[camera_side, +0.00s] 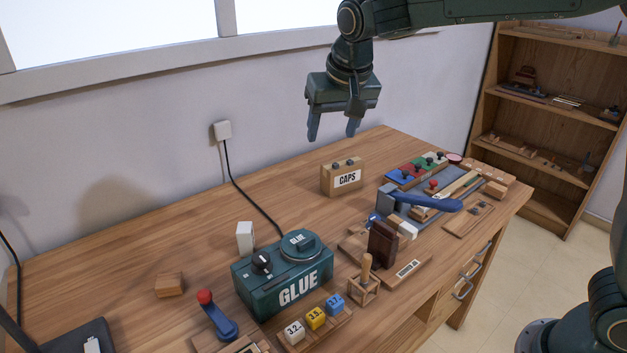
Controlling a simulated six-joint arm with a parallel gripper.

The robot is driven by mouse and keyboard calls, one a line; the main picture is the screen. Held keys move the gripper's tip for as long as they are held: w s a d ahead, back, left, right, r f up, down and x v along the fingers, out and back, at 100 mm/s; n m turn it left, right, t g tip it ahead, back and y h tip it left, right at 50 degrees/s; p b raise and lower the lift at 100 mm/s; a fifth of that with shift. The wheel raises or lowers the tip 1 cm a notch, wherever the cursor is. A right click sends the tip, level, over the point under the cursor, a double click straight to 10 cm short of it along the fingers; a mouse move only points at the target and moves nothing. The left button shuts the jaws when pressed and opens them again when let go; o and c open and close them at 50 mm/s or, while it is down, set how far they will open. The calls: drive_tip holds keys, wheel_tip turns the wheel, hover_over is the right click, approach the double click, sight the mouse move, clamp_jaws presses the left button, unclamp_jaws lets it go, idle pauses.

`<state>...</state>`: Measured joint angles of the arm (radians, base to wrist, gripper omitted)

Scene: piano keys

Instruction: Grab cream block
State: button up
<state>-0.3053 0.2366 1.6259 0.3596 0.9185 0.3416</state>
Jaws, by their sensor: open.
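A small upright cream-white block (245,238) stands on the wooden desk, just behind the left end of the green GLUE box (285,278). My gripper (332,133) is open and empty, with its two blue fingers pointing down. It hangs high above the back of the desk, up and to the right of the block and well apart from it. Another whitish piece (406,229) lies near the dark brown block (382,244) at the right; its exact shape is partly hidden.
A CAPS box (343,178) stands on the desk below my gripper. A black cable (245,197) runs from the wall socket to behind the GLUE box. A wooden block (169,285) lies at left. A blue-handled hammer (425,200) and trays crowd the right. The back-left desk is mostly clear.

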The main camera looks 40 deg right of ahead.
drive_tip(key=w+a+f+m, duration=0.1)
drive_tip(key=w+a+f, duration=0.7)
drive_tip(key=w, duration=0.1)
drive_tip(key=m+h, duration=0.2)
approach(244, 230)
drive_tip(key=shift+w+d+r, duration=0.1)
drive_tip(key=shift+d+r, duration=0.1)
drive_tip(key=shift+r, duration=0.05)
drive_tip(key=shift+f, duration=0.1)
drive_tip(key=shift+x, duration=4.15)
drive_tip(key=shift+a+f, duration=0.1)
drive_tip(key=shift+f, duration=0.05)
drive_tip(key=shift+g+y, duration=0.3)
drive_tip(key=shift+x, duration=2.5)
drive_tip(key=shift+a, duration=0.1)
drive_tip(key=shift+c, duration=0.2)
drive_tip(key=c, duration=1)
